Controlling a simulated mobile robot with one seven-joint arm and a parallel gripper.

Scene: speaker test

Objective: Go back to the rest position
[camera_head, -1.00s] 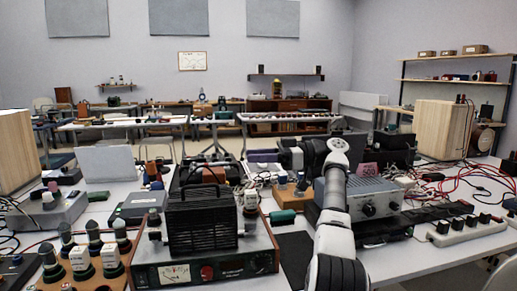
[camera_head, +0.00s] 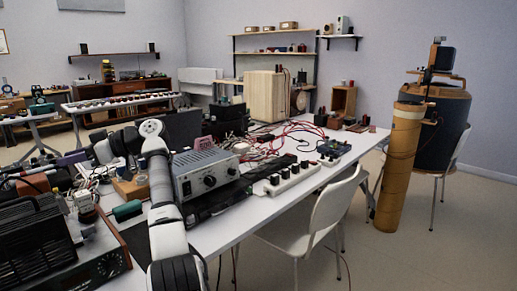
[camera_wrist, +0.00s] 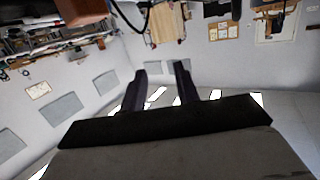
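My arm rises from the bottom of the head view and bends at a white joint. My gripper lies beyond it to the left, above the cluttered table (camera_head: 235,232), small and partly hidden there. In the wrist view my gripper (camera_wrist: 160,69) shows two dark fingers standing apart with nothing between them. That view is tilted and shows walls, ceiling lights and shelving beyond the fingers, with no object close to them.
A grey amplifier (camera_head: 205,172) and a white power strip (camera_head: 290,179) are right of my arm. A black finned unit (camera_head: 35,235) is left. A white chair (camera_head: 325,215) stands at the table's front edge.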

